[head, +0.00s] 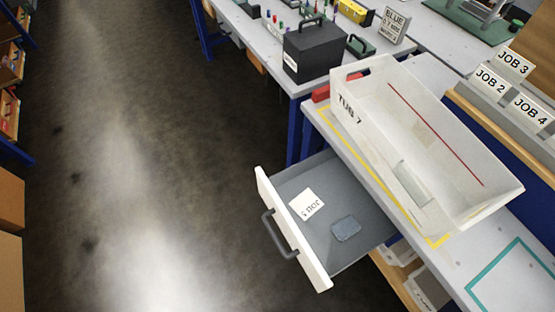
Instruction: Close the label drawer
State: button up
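The label drawer (290,232) is pulled far out from under the workbench, toward the left. It has a white front panel with a dark grey bar handle (274,236) on its outer face. Inside its grey tray lie a white card (306,204) marked JOB 5, seen upside down, and a small blue-grey block or pad (346,229). The drawer's back end is hidden under the bench top. My gripper is not in the head view.
A white tub (346,101) marked TUB 7 stands on the bench above the drawer. A black case (313,52) stands on the bench behind. JOB cards (490,79) stand at the right. Open dark floor (150,160) lies left of the drawer, with shelving at the far left.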

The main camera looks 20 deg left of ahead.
aim_at(321, 255)
jog(key=k+u, duration=0.1)
jog(key=u, duration=0.2)
jog(key=k+j+u, duration=0.1)
jog(key=u, duration=0.15)
jog(key=k+j+u, duration=0.1)
jog(key=j+u, duration=0.55)
jog(key=u, duration=0.2)
